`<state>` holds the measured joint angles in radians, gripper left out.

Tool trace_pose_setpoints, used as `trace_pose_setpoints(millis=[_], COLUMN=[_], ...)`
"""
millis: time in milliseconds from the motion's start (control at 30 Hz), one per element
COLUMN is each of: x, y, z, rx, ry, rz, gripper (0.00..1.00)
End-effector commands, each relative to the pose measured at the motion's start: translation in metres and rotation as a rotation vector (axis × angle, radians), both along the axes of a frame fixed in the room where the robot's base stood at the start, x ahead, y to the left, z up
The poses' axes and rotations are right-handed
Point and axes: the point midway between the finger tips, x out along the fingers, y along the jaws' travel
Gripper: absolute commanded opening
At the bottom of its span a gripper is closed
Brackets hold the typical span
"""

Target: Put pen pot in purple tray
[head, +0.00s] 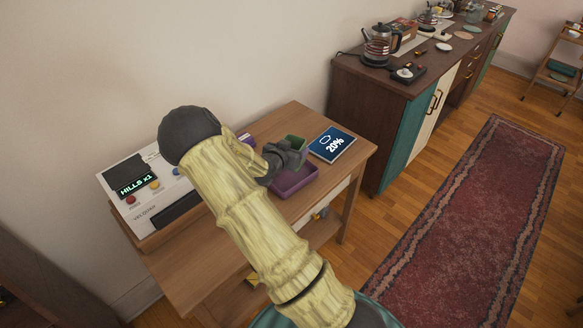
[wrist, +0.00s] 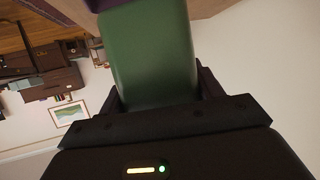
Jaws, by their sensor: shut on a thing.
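A green pen pot (head: 296,142) is held in my gripper (head: 281,158), above the back part of the purple tray (head: 297,181) on the small wooden table. The wrist view shows the green pot (wrist: 152,55) close up between the dark fingers of my gripper (wrist: 158,95). The tray is partly hidden by my gripper and arm. I cannot tell whether the pot touches the tray.
A blue "20%" sign (head: 332,144) is right of the tray on the wooden table (head: 356,153). A white device with a display (head: 136,190) stands at the left. A dark sideboard (head: 360,95) with a glass kettle (head: 381,45) is behind to the right.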

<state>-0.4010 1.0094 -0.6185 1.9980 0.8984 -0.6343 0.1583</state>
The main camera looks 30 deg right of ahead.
Motion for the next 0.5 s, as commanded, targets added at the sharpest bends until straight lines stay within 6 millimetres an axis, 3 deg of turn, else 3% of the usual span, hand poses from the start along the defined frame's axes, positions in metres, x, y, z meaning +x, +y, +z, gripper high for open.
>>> trace_pose_setpoints(millis=[167, 500], x=[0.001, 0.001], y=[0.002, 0.002], z=[-0.026, -0.029], rx=[-0.001, -0.001], ry=[0.000, -0.002], rz=[0.004, 0.003], gripper=[0.37, 0.37])
